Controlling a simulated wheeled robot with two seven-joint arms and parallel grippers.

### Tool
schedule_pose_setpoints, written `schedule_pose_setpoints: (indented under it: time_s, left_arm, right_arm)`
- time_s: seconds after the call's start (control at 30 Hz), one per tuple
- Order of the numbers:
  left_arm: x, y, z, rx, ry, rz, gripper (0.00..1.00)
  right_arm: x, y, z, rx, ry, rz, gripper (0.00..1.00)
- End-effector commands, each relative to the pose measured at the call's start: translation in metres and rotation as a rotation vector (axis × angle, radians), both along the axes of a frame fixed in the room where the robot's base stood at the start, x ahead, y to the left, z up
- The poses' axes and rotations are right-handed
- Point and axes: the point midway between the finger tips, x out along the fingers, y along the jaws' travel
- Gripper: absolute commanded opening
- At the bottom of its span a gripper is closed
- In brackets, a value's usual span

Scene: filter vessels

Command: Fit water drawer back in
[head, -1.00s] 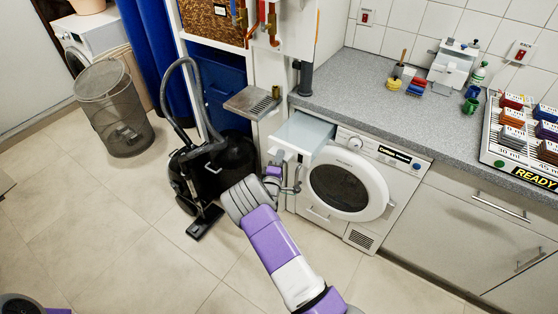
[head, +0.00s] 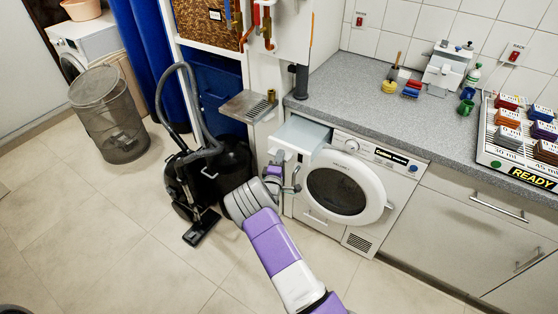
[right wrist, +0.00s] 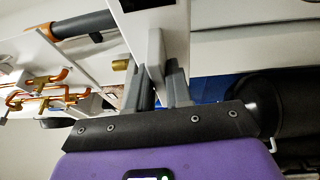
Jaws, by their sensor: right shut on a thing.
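The water drawer (head: 301,134) is a pale box with a white front. It sticks partly out of the upper left corner of the white dryer (head: 352,183), below the worktop. My right gripper (head: 280,176) is at the drawer's front, and its fingers are small and partly hidden by my own wrist there. In the right wrist view, the two grey fingers of my right gripper (right wrist: 159,88) are shut on a thin white grip (right wrist: 156,56) of the drawer front. My left gripper does not show.
A small metal shelf (head: 249,106) juts out just left of the drawer. A black vacuum cleaner (head: 185,178) and a mesh bin (head: 109,115) stand on the floor to the left. The grey worktop (head: 350,99) runs above the dryer. Open tiled floor lies in front.

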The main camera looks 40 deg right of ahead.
Motion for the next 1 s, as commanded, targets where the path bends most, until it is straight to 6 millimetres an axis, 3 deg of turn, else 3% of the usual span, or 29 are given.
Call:
schedule_pose_setpoints:
  time_s: [1.0]
  left_arm:
    - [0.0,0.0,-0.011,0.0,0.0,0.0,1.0]
  right_arm:
    - [0.01,-0.023,0.003,-0.007,-0.005,0.0,0.0]
